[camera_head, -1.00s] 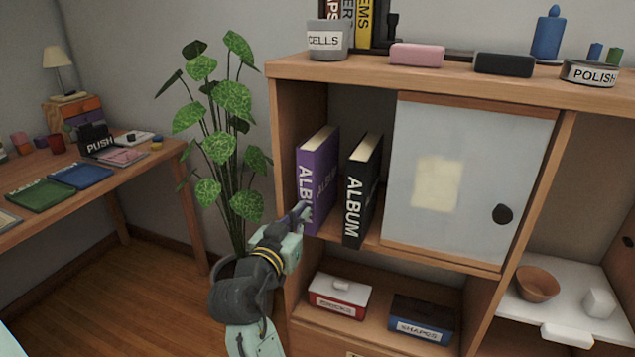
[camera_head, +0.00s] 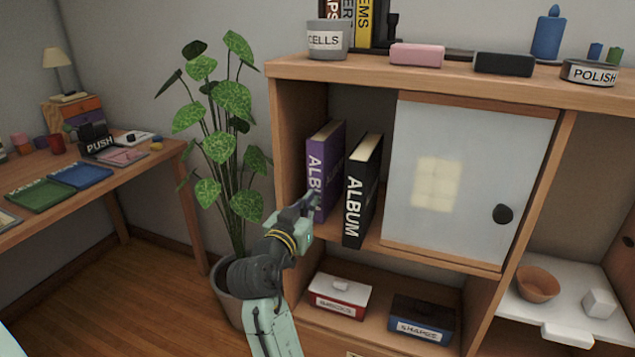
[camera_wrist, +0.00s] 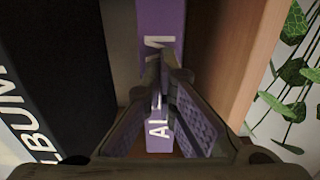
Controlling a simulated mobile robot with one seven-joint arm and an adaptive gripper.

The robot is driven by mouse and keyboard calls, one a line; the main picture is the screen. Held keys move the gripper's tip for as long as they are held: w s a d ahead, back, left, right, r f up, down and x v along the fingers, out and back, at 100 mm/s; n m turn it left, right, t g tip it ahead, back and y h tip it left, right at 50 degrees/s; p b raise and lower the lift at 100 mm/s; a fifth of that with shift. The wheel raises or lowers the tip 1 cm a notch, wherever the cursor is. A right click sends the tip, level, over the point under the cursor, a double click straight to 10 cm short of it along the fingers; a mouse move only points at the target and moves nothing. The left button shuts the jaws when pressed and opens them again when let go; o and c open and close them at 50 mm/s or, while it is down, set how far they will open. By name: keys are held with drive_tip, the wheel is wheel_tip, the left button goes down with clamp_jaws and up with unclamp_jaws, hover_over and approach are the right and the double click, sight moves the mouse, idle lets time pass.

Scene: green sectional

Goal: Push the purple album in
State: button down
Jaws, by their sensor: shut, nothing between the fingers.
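The purple album (camera_head: 317,165) stands upright in the upper left compartment of the wooden shelf, set deeper than the black album (camera_head: 359,195) to its right. My gripper (camera_head: 309,203) is shut and empty, its fingertips at the lower part of the purple album's spine. In the wrist view the closed fingertips (camera_wrist: 164,62) lie in front of the purple spine (camera_wrist: 160,22) and cover some of its letters. They look touching or very close; I cannot tell which. The black album (camera_wrist: 55,60) is at the left there.
The shelf's left side wall (camera_head: 298,150) stands close to the left of the purple album. A sliding white door (camera_head: 465,170) covers the compartment's right part. A potted plant (camera_head: 225,120) stands left of the shelf. Labelled boxes (camera_head: 340,295) sit on the shelf below.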

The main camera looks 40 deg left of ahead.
drive_tip(key=shift+x, duration=1.35)
drive_tip(key=v, duration=1.4)
drive_tip(key=shift+s+b, duration=0.15)
drive_tip(key=shift+b, duration=0.15)
